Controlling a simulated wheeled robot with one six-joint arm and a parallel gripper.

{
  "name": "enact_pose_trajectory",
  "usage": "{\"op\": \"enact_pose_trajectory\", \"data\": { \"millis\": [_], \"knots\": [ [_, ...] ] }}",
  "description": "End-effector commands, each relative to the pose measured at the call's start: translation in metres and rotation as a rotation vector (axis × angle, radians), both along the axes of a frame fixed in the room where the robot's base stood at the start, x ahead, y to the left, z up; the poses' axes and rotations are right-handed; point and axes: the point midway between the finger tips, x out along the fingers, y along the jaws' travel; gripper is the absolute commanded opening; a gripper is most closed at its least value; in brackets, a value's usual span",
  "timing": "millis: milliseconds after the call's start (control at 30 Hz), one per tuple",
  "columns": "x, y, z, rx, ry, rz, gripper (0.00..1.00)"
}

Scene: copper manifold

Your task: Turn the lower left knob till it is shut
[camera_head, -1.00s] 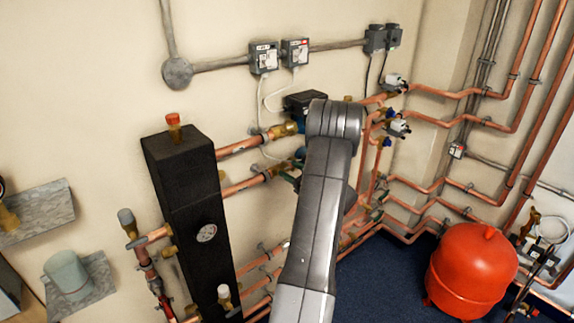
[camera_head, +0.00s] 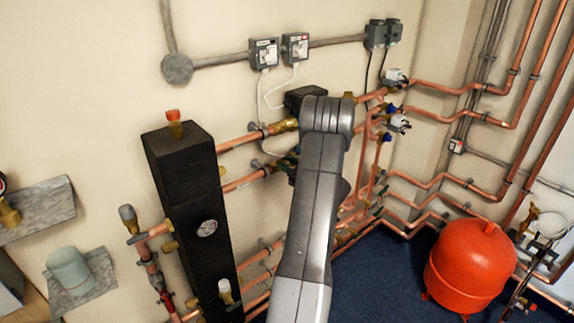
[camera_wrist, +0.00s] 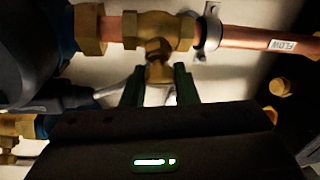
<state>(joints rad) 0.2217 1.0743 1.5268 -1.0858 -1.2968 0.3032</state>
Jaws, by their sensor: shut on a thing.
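In the wrist view my gripper (camera_wrist: 159,88) has its two dark green fingers on either side of a pale grey piece (camera_wrist: 158,97), just below a brass valve body (camera_wrist: 157,28) on a copper pipe. The gripper is shut on this piece, which seems to be the knob; the dark gripper housing hides most of it, and its turned angle cannot be read. In the head view my arm covers the gripper and the lower left knob, so I cannot make out either there.
A copper pipe marked FLOW (camera_wrist: 270,41) runs right of the valve, held by a clamp (camera_wrist: 208,32). A dark blue-grey pump body (camera_wrist: 35,45) is close on the left. A black column (camera_head: 190,200) stands left of my arm; a red tank (camera_head: 470,265) stands on the floor at right.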

Motion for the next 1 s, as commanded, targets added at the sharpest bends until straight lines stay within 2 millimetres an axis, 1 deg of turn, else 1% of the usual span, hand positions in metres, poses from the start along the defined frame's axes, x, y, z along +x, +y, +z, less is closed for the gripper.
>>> {"op": "enact_pose_trajectory", "data": {
  "millis": [167,367,1000],
  "knots": [
    [0.0004,-0.0007,-0.0035,-0.037,-0.032,0.032,0.04],
    [0.0007,-0.0015,-0.0058,-0.123,-0.102,0.107,0.04],
    [0.0002,-0.0007,-0.0013,-0.506,-0.406,0.453,0.04]
  ]
}}
